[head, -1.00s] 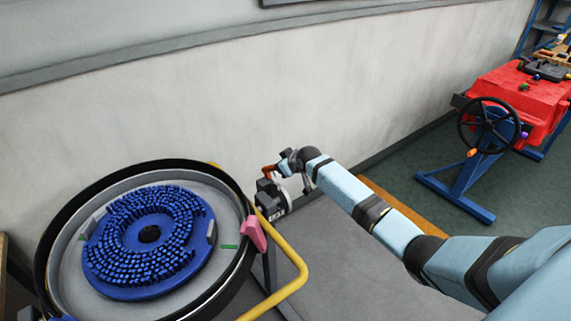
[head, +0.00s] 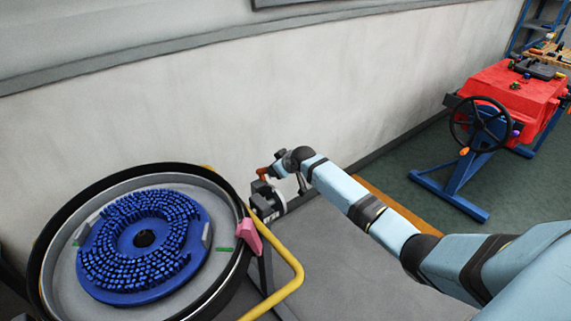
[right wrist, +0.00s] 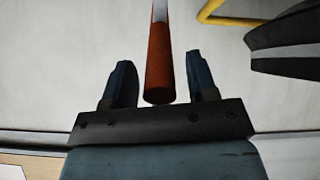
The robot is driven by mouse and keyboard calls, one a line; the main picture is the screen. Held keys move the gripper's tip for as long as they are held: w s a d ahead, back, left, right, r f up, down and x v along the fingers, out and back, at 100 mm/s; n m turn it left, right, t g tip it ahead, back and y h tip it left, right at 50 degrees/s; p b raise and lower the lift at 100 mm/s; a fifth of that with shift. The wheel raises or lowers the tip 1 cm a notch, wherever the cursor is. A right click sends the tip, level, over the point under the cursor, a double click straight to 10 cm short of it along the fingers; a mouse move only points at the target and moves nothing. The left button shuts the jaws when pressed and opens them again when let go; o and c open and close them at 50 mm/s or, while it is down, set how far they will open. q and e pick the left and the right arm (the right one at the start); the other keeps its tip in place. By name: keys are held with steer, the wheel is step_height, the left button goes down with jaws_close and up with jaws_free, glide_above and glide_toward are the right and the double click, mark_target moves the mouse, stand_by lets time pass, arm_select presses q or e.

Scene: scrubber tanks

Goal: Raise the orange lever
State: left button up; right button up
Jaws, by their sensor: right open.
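The orange lever (head: 262,171) is on a dark valve-like unit (head: 267,200) beside the round tank (head: 45,250) in the head view. In the right wrist view, the orange lever (right wrist: 160,62) comes down from the top edge, with its rounded end between my two fingers. My right gripper (right wrist: 158,80) is open around the lever's end, with a gap on each side. In the head view, my right gripper (head: 279,168) is small and close to the lever, partly hidden by its own wrist. My left gripper is in neither view.
The tank holds a blue bristled disc (head: 115,240). A pink piece (head: 249,237) sits on its rim, and a yellow rail (head: 297,268) curves in front. A pale wall (head: 330,110) stands close behind. A red table with a black handwheel (head: 481,123) is at the right.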

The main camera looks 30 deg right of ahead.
steer(key=v, duration=1.3)
steer(key=shift+p, duration=0.35)
steer(key=s+a+f+y+p, duration=0.1)
steer(key=s+a+f+p, duration=0.65)
steer(key=s+a, duration=0.6)
steer(key=s+a+p, duration=0.1)
steer(key=s+a, duration=0.2)
steer(key=s, duration=0.3)
steer(key=s+a+y, duration=0.1)
steer(key=s+a, duration=0.3)
steer(key=s, duration=0.3)
steer(key=s+a+f+t+p, duration=0.1)
steer(key=s+a, duration=0.2)
steer(key=s, duration=0.3)
steer(key=shift+s+a+p, duration=0.25)
steer(key=shift+s+p, duration=0.05)
steer(key=shift+s, duration=0.05)
steer(key=shift+f, duration=0.1)
